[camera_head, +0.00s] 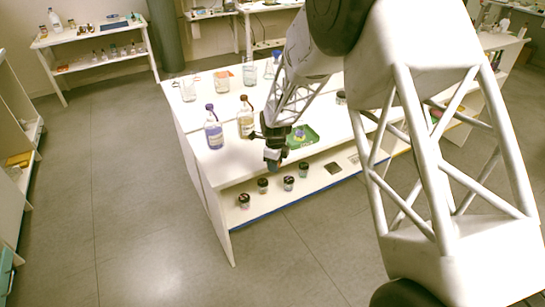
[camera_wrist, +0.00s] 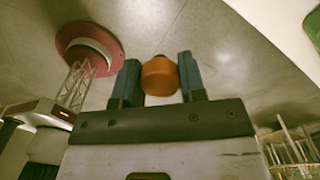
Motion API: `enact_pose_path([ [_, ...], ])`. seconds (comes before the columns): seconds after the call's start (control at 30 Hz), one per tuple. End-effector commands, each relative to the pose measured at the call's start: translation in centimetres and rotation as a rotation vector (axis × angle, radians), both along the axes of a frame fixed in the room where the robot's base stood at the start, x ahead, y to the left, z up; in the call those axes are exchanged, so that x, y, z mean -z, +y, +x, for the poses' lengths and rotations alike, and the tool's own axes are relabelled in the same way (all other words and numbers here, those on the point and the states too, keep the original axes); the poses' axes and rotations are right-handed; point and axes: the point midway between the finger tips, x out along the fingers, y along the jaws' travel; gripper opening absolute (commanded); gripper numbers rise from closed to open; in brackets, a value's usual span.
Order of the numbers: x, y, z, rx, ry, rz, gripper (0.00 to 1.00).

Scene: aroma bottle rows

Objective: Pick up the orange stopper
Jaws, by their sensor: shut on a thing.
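The orange stopper (camera_wrist: 160,78) is a small rounded piece between the two blue-grey fingers of my gripper (camera_wrist: 159,86) in the wrist view. Both fingers touch its sides, so the gripper is shut on it. In the head view, my gripper (camera_head: 273,156) hangs beside the front edge of the white bench, above the lower shelf. The stopper cannot be made out in the head view.
On the white bench (camera_head: 185,115) stand a bottle of blue liquid (camera_head: 213,134), an amber bottle (camera_head: 246,120), glassware at the back and a green tray (camera_head: 310,134). Several dark-lidded jars (camera_head: 263,186) line the lower shelf. The floor (camera_head: 130,200) to the left is clear.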

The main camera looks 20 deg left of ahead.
Motion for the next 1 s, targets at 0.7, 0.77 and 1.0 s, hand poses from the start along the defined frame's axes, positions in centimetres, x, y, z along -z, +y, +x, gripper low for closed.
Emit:
enact_pose_path([
  [0.7,-0.3,-1.6,-2.9,0.000,0.000,0.000,0.21],
  [0.77,-0.3,-1.6,-2.8,0.000,0.000,0.000,0.21],
  [1.0,-0.3,-1.5,-2.8,0.000,0.000,0.000,0.21],
])
